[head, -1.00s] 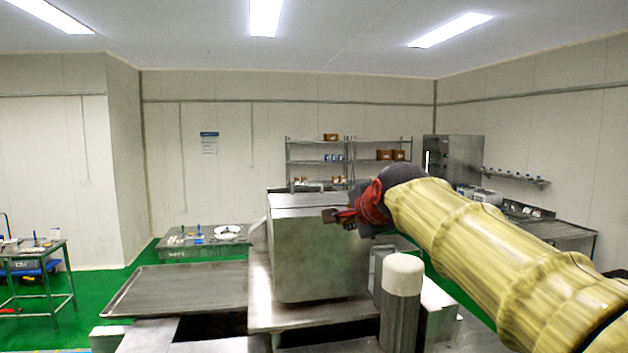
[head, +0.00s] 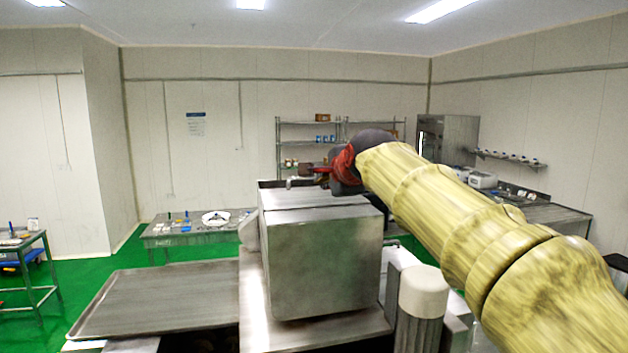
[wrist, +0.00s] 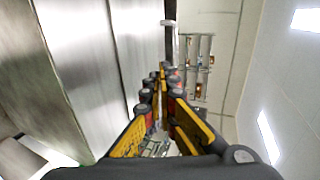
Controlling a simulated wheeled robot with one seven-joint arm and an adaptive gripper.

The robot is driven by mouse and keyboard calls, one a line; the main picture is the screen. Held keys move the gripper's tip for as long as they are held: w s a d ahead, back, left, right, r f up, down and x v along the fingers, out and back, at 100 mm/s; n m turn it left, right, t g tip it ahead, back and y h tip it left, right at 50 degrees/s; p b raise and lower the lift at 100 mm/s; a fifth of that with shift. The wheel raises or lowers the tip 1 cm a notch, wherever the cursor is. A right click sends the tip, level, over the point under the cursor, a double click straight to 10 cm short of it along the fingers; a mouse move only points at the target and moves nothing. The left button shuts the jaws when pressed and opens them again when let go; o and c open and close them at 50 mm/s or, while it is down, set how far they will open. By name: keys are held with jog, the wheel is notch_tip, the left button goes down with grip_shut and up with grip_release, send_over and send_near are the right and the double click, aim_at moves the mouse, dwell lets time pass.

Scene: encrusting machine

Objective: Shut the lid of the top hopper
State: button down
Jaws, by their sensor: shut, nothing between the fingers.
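The top hopper (head: 325,265) is a large steel box in the middle of the head view. Its flat top (head: 310,200) has a seam running across it. A thin raised edge (head: 268,184) shows behind the top; whether it is the lid is unclear. My gripper (head: 312,172) is above the back of the top, partly side-on. In the wrist view my gripper (wrist: 164,72) is shut and empty, with the hopper's steel panels (wrist: 95,60) to its left. I see no clear contact.
A flat steel tray (head: 150,300) extends left of the hopper. A white-capped post (head: 423,295) stands close at its right front. A table with small items (head: 190,235) and wire shelves (head: 300,135) are behind.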

aim_at(316, 196)
jog(key=p+x, duration=0.2)
jog(key=x, duration=0.8)
jog(key=shift+w+r, duration=0.1)
jog(key=shift+w+a+r+p, duration=0.1)
jog(key=shift+w+p, duration=0.2)
jog(key=shift+w, duration=0.2)
jog(key=shift+w+a+r+p, duration=0.15)
jog(key=shift+w+p, duration=0.15)
jog(key=shift+w, duration=0.25)
jog(key=shift+w+a+r, duration=0.1)
jog(key=shift+w, duration=0.55)
jog(key=shift+w+a+r+p, duration=0.1)
jog(key=shift+w+p, duration=0.25)
jog(key=shift+p, duration=0.35)
jog(key=w+a+p, duration=0.3)
jog(key=w+p, duration=0.9)
jog(key=w, duration=0.2)
jog(key=shift+w, duration=0.35)
